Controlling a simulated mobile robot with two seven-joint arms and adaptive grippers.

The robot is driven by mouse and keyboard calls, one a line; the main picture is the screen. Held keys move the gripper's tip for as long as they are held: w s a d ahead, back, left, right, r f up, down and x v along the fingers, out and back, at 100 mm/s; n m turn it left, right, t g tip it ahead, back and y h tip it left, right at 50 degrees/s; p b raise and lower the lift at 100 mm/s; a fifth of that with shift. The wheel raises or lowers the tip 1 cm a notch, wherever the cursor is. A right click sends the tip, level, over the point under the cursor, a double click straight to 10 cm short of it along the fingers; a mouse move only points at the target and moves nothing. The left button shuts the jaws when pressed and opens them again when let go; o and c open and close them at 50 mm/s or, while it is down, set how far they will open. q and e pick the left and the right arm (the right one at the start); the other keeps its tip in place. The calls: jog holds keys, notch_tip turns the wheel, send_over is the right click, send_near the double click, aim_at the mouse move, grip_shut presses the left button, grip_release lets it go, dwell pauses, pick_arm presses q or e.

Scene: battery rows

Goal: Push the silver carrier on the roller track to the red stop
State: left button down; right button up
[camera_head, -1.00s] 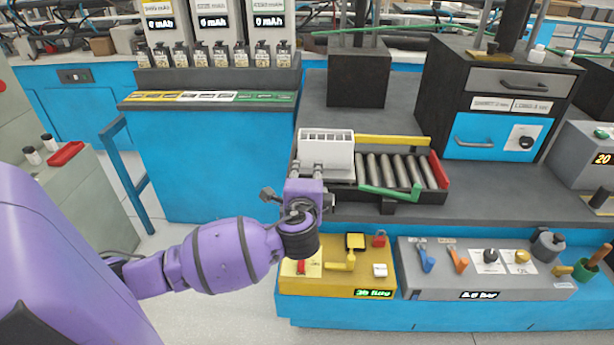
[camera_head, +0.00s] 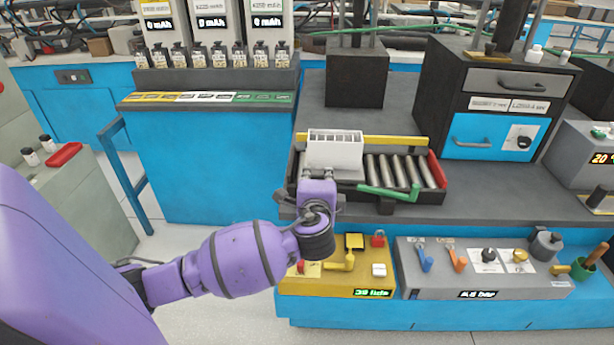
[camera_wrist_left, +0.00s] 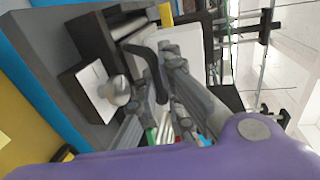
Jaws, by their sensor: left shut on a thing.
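The silver carrier (camera_head: 334,152) is a pale box with slots along its top. It sits upright at the left part of the roller track (camera_head: 392,172). The red stop (camera_head: 437,169) is at the track's right end, with several bare rollers between it and the carrier. My left gripper (camera_head: 318,175) is at the carrier's near side, shut on it. In the left wrist view the gripper's fingers (camera_wrist_left: 178,85) reach to the pale carrier (camera_wrist_left: 186,45); the exact contact is partly hidden. My right gripper is not in view.
A yellow rail (camera_head: 388,140) runs behind the track. A green lever (camera_head: 388,192) lies across its front edge, right of my gripper. A yellow control box (camera_head: 335,279) and a grey one (camera_head: 485,280) stand below the track. A dark cabinet (camera_head: 500,100) is behind right.

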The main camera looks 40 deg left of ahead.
pick_arm(q)
jog(key=w+d, duration=0.3)
jog(key=d, duration=0.2)
jog(key=w+d, duration=0.3)
jog(key=d, duration=0.3)
jog(key=w+d, duration=0.4)
jog(key=d, duration=0.2)
jog(key=shift+w, duration=0.1)
jog(key=shift+w+d, duration=0.5)
jog(key=shift+d, duration=0.3)
jog(key=c, duration=1.8)
grip_release()
jog(key=shift+w+d, duration=0.1)
jog(key=shift+c, duration=0.2)
jog(key=v, duration=1.2)
